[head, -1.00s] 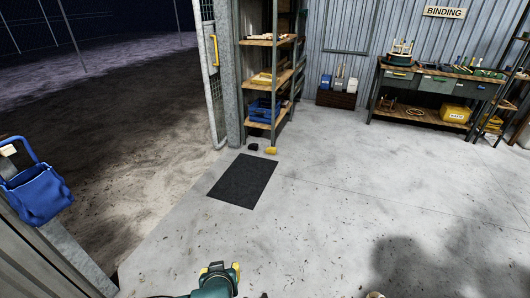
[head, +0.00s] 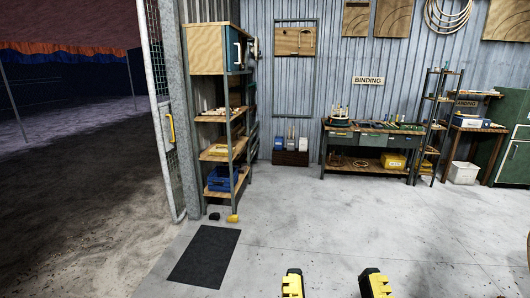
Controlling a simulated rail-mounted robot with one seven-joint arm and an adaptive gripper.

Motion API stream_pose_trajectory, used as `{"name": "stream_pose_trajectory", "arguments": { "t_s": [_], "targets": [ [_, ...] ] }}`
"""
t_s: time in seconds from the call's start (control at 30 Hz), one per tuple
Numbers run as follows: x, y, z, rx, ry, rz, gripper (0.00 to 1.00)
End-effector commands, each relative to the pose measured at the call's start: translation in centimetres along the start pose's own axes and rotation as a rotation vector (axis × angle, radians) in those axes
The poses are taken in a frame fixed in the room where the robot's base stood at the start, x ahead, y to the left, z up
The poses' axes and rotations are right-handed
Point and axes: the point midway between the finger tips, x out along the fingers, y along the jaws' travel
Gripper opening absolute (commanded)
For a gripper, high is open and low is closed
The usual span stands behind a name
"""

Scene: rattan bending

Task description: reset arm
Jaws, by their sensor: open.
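My gripper (head: 334,284) shows at the bottom of the head view. Its two yellow and black fingers stand wide apart with bare concrete floor between them. It is open and empty. The rest of my arm is below the picture edge. No object is near the fingers.
A dark mat (head: 205,256) lies on the floor at the left. A shelf unit (head: 227,120) stands behind it, beside an open mesh gate (head: 166,120). A workbench (head: 340,150) stands at the back wall under a BINDING sign (head: 367,80). The floor between is clear.

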Motion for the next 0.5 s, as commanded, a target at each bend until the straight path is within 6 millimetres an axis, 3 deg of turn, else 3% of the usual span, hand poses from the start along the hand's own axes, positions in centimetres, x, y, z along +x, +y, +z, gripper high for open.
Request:
{"name": "stream_pose_trajectory", "arguments": {
  "t_s": [0.03, 0.5],
  "targets": [
    [1.4, 0.0, -3.6, 0.001, -0.001, 0.000, 0.62],
    [8.7, 0.0, -22.4, 0.008, -0.004, 0.000, 0.62]
  ]
}}
